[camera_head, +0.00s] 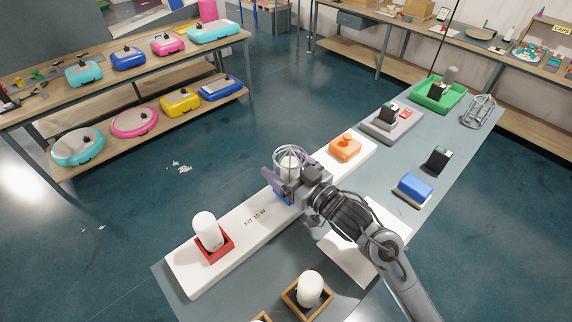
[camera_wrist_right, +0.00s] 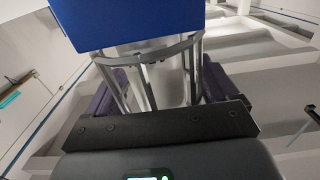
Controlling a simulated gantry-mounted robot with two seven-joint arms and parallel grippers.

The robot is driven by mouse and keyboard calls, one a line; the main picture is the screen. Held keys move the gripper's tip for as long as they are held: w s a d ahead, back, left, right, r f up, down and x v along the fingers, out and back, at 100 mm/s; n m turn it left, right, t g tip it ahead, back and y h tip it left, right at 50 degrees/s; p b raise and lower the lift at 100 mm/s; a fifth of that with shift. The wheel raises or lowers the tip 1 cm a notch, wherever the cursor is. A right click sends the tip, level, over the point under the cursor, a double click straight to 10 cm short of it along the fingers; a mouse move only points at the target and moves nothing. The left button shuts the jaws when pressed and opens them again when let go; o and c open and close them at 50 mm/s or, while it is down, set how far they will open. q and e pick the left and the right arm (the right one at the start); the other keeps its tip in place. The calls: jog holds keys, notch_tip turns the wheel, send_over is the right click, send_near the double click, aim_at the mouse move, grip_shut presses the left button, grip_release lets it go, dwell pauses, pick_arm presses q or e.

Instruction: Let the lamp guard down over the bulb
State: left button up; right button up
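The wire lamp guard (camera_head: 288,152) stands upright around a white bulb (camera_head: 292,168) over a blue base (camera_head: 281,196) on the long white board (camera_head: 258,214). My right gripper (camera_head: 282,175) has its purple fingers on either side of the guard and looks shut on it. In the right wrist view the guard's metal bars (camera_wrist_right: 150,88) are between the fingers. Its ring is close to the blue base (camera_wrist_right: 130,22); I cannot tell whether they touch. The bulb shows pale behind the bars. My left gripper is not in view.
On the same board, a red holder (camera_head: 214,248) with a white bulb stands left and an orange block (camera_head: 345,147) right. Another wire cage (camera_head: 478,110), a green tray (camera_head: 438,96) and a blue block (camera_head: 413,188) are on the table's right. A wooden holder (camera_head: 306,296) is near.

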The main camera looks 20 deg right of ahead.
jog(key=shift+o, duration=0.9)
jog(key=shift+s, duration=0.2)
jog(key=b+v, duration=0.2)
jog(key=v, duration=0.8)
jog(key=shift+s, duration=0.2)
jog(key=shift+d, duration=0.1)
